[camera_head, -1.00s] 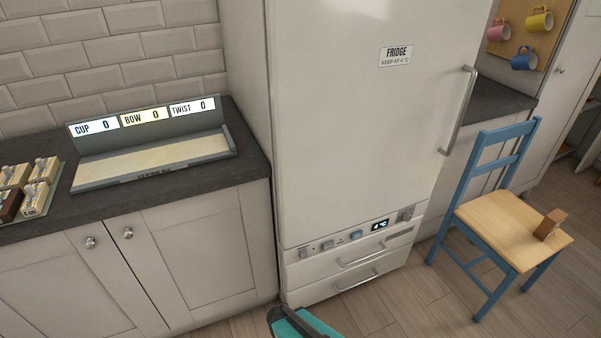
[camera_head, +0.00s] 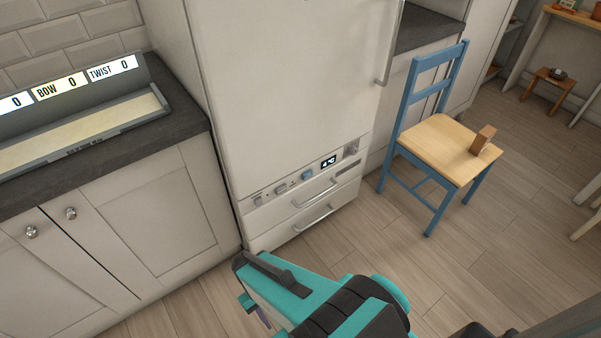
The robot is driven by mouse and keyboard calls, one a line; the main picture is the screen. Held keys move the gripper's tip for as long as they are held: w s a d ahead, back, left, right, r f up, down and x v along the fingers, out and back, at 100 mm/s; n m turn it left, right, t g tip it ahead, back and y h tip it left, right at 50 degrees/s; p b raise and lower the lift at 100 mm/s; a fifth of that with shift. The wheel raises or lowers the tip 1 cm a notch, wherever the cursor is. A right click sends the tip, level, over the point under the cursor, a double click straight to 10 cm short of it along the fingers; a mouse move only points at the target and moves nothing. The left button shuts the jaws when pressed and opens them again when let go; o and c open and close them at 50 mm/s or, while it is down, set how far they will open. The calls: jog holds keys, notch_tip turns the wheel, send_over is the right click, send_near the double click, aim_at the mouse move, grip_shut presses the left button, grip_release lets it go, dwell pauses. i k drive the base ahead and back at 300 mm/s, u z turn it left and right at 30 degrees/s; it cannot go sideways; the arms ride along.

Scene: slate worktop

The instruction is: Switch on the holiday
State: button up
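The white fridge (camera_head: 285,90) stands in the middle with a control strip low on its front. On the strip I see a grey control at the left (camera_head: 258,200), a second grey control (camera_head: 281,189), a blue button (camera_head: 307,175), a lit display reading about 4 °C (camera_head: 329,162) and a small grey part at the right end (camera_head: 351,147). The labels are too small to read, so I cannot tell which one is holiday. My teal and black gripper (camera_head: 246,281) is in front of and below the strip, apart from it. Its finger gap is unclear.
Two drawers with bar handles (camera_head: 314,218) sit below the strip. A blue chair (camera_head: 437,150) with a wooden block (camera_head: 482,139) on its seat stands to the right. A counter with a sign tray (camera_head: 85,135) is at the left. The floor (camera_head: 370,235) between is clear.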

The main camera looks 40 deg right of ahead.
aim_at(258, 202)
jog(key=k, duration=0.5)
jog(key=u, duration=1.6)
jog(key=i, duration=0.4)
jog(key=z, duration=0.5)
